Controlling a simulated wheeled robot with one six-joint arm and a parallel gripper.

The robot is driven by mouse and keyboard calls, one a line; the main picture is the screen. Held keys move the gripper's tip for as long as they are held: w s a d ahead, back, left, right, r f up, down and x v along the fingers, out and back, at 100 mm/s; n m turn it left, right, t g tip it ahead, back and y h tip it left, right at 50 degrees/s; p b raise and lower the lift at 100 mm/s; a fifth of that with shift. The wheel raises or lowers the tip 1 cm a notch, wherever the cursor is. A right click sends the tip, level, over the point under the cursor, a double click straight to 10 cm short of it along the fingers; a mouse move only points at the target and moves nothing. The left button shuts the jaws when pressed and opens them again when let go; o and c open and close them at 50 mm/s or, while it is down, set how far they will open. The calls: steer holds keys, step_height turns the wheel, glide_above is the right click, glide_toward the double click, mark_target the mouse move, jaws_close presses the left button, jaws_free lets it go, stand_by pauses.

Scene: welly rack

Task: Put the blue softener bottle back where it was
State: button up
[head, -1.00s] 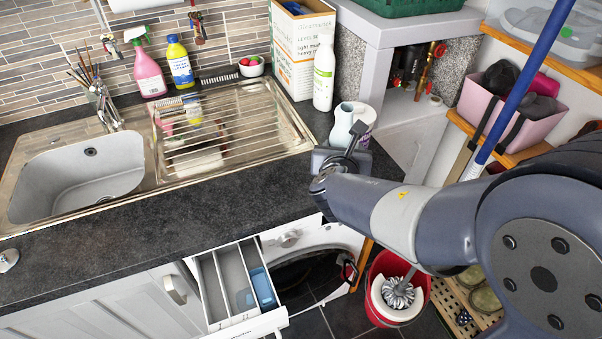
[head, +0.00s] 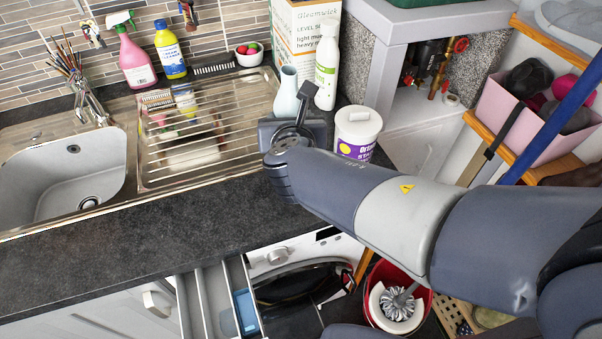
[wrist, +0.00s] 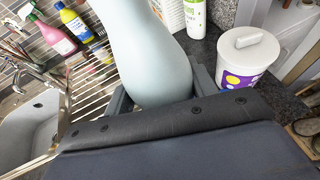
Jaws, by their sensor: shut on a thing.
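The pale blue softener bottle (head: 287,92) is in my gripper (head: 291,124), near the right end of the draining board. My gripper is shut on it; in the wrist view the bottle (wrist: 152,55) stands between the two fingers (wrist: 160,100) and leans a little. Its lower part is hidden by my gripper, so I cannot tell whether it touches the counter. It carries no label that I can see.
A white lidded tub (head: 357,133) stands right of the bottle. A white and green bottle (head: 327,68) and a detergent box (head: 304,40) are behind. The steel draining board (head: 205,140) is left. The dark counter (head: 150,225) is clear in front. A drawer (head: 215,300) is open below.

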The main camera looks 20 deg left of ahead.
steer(key=f, duration=0.2)
steer(key=f+b, duration=0.2)
steer(key=f, duration=0.1)
steer(key=shift+w+f, duration=0.35)
steer(key=shift+w, duration=0.05)
steer(key=shift+f+b, duration=0.65)
steer(key=shift+f, duration=1.55)
steer(key=shift+f+b, duration=0.15)
steer(key=shift+b, duration=0.15)
steer(key=o, duration=1.2)
steer(key=shift+r, duration=0.25)
steer(key=p+v, duration=0.1)
steer(key=v, duration=1.1)
